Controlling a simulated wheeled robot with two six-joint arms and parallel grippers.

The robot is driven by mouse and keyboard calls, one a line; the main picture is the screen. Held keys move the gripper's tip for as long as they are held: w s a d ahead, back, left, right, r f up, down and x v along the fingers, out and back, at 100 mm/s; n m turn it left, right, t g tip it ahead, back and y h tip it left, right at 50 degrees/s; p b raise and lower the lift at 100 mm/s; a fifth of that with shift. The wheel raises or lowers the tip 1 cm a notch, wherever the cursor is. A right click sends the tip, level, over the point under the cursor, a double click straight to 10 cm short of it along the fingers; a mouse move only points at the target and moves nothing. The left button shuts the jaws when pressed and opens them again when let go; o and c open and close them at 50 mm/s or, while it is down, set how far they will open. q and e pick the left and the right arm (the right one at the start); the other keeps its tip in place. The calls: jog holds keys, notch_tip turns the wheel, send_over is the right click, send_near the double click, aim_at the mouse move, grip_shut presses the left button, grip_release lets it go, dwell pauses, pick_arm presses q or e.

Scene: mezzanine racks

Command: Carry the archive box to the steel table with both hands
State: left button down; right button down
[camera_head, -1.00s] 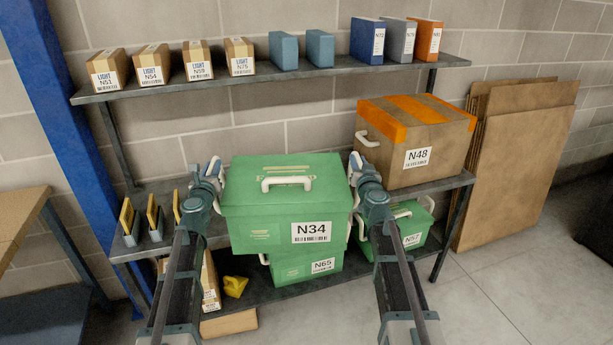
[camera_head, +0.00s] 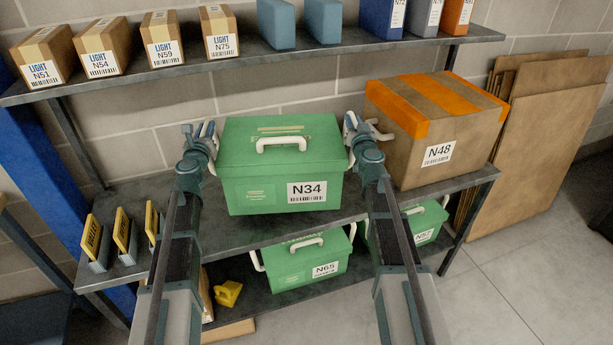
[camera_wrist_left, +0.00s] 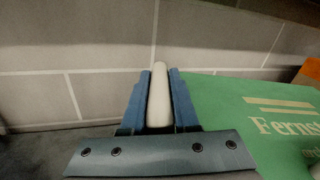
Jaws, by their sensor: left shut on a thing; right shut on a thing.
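The green archive box N34 (camera_head: 280,160) is upright in the middle of the head view, over the rack's middle shelf (camera_head: 235,236). I cannot tell whether it touches the shelf. My left gripper (camera_head: 204,132) is shut on its white left side handle; in the left wrist view the handle (camera_wrist_left: 159,100) is between the blue fingers (camera_wrist_left: 160,98), beside the green lid (camera_wrist_left: 250,110). My right gripper (camera_head: 352,124) is shut at the box's right side, where its fingers mostly hide the handle. No steel table can be made out.
Brown box N48 (camera_head: 430,140) stands close to my right gripper. Green boxes N65 (camera_head: 300,270) and N57 (camera_head: 415,225) are on the lower shelf. Small cartons and binders line the upper shelf (camera_head: 260,65). Yellow-labelled holders (camera_head: 125,235) stand left. Floor at right (camera_head: 530,270) is clear.

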pick_arm(q)
jog(key=shift+w+a+r, duration=0.1)
pick_arm(e)
jog(key=shift+w+r, duration=0.1)
